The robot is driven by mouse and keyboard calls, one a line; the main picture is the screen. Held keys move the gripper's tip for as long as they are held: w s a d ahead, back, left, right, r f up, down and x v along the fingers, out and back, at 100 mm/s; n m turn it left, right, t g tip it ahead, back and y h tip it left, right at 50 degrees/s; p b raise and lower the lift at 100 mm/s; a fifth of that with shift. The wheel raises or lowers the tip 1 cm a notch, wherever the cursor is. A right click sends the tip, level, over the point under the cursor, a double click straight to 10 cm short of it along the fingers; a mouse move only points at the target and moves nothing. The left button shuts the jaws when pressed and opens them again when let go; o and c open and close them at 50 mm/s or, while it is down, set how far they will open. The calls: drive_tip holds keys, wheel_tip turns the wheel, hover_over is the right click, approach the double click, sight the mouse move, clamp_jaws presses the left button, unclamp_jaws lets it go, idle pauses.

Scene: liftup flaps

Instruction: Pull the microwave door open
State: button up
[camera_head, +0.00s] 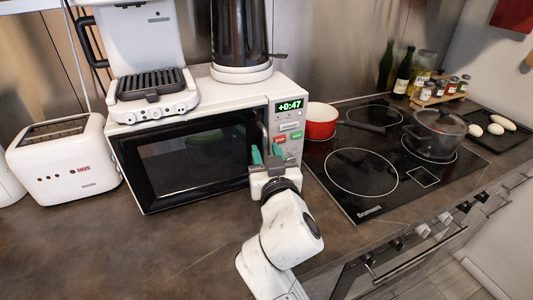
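The white microwave (284,100) stands on the counter with its dark-windowed black door (190,158) facing me. The door looks shut or nearly so; a small gap would be hard to see. The door's upright handle (263,132) is at its right edge, beside the control panel with a green display. My gripper (266,154) is in front of the handle's lower part, its two green-tipped fingers apart. The handle appears to run down between the fingers, but contact is unclear. The gripper hides the handle's lower end and the door's lower right corner.
A grill press (150,93) and a dark kettle (240,40) stand on the microwave. A white toaster (66,160) is to its left. The counter before the door is clear except for my arm.

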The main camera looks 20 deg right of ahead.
clamp_jaws()
idle(1.4)
